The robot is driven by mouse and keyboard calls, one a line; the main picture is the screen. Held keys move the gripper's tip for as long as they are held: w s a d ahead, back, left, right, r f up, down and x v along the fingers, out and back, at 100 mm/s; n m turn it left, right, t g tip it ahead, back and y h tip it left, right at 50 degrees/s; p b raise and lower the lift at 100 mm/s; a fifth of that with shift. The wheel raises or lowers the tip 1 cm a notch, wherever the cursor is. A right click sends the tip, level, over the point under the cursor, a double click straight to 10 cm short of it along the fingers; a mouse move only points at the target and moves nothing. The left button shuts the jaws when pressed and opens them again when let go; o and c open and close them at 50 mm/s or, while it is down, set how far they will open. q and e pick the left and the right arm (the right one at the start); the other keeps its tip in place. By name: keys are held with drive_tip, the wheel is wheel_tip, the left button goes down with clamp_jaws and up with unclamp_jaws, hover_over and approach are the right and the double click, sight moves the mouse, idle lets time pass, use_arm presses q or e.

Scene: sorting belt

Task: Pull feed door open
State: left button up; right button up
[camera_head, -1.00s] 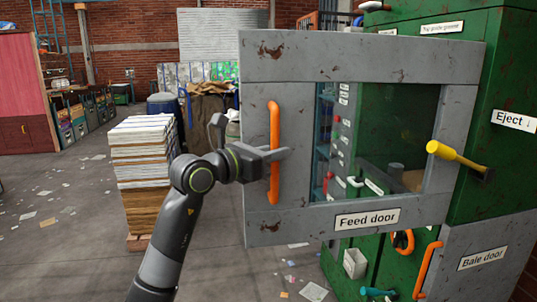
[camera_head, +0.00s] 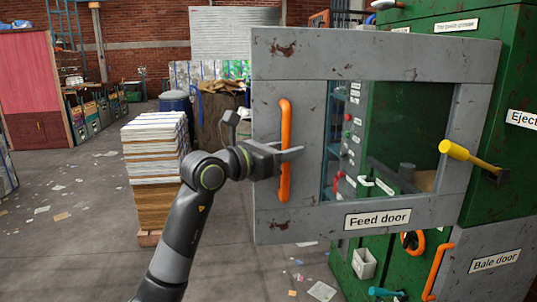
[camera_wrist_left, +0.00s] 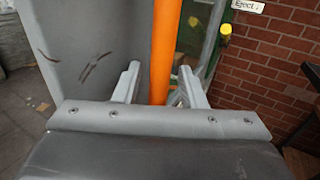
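The grey, rust-marked feed door (camera_head: 380,55) stands swung out from the green baler in the head view, with a large window. Its orange vertical handle (camera_head: 285,150) is near its left edge. My left gripper (camera_head: 290,154) is at the handle's mid-height. In the left wrist view, the two fingers (camera_wrist_left: 160,82) stand on either side of the orange handle (camera_wrist_left: 163,50), with a gap visible at least on the left. Whether a finger touches the handle is unclear. My right gripper is not in view.
The green baler (camera_head: 505,90) stands behind the door at right, with a yellow-handled lever (camera_head: 457,151). Below is the bale door (camera_head: 490,285) with an orange handle. A paper stack (camera_head: 157,175) stands behind my left arm. Open floor with litter lies at left.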

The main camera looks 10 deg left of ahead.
use_arm(q)
drive_tip(key=b+v, duration=0.5)
drive_tip(key=v, duration=1.2)
drive_tip(key=shift+s, duration=0.1)
